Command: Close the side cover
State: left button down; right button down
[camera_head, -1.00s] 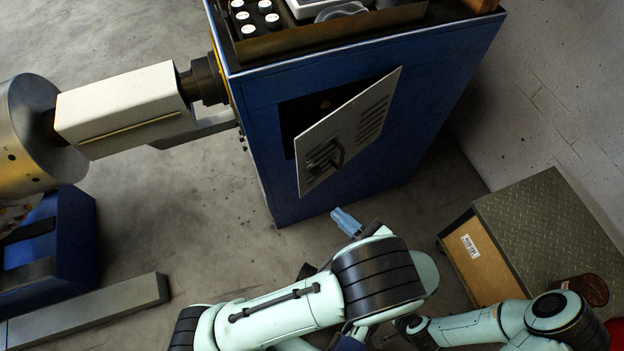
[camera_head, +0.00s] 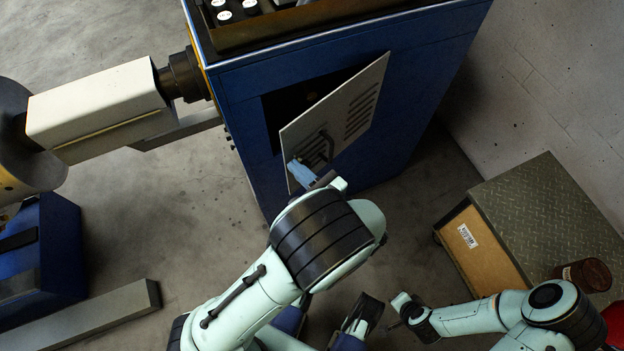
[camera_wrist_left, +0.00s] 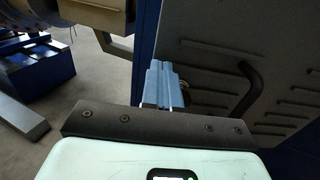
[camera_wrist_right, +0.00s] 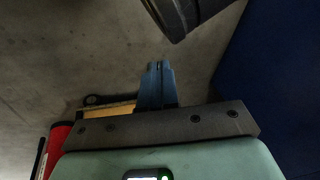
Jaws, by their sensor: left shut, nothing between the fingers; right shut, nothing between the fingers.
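The side cover (camera_head: 345,105) is a grey louvred panel, standing ajar at an angle from the blue cabinet (camera_head: 400,140), with a dark opening behind it. Its black handle (camera_head: 318,150) is near its lower left part, and shows in the left wrist view (camera_wrist_left: 250,90). My left gripper (camera_head: 298,170), with blue fingers, is shut and empty at the lower left edge of the cover, close to the handle; I cannot tell if it touches. In the left wrist view its fingers (camera_wrist_left: 160,82) overlap the panel's edge. My right gripper (camera_wrist_right: 155,75) is shut and empty, away from the cover, low over the floor.
A crate with a tread-plate top (camera_head: 550,215) stands at the right, with a brown round can (camera_head: 585,275) on it. A white machine arm (camera_head: 95,108) projects from the cabinet's left side. A grey beam (camera_head: 85,315) lies on the floor. Open floor lies before the cabinet.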

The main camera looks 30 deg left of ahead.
pick_arm(q)
jog(key=shift+a, duration=0.2)
pick_arm(e)
jog(key=shift+f, duration=0.1)
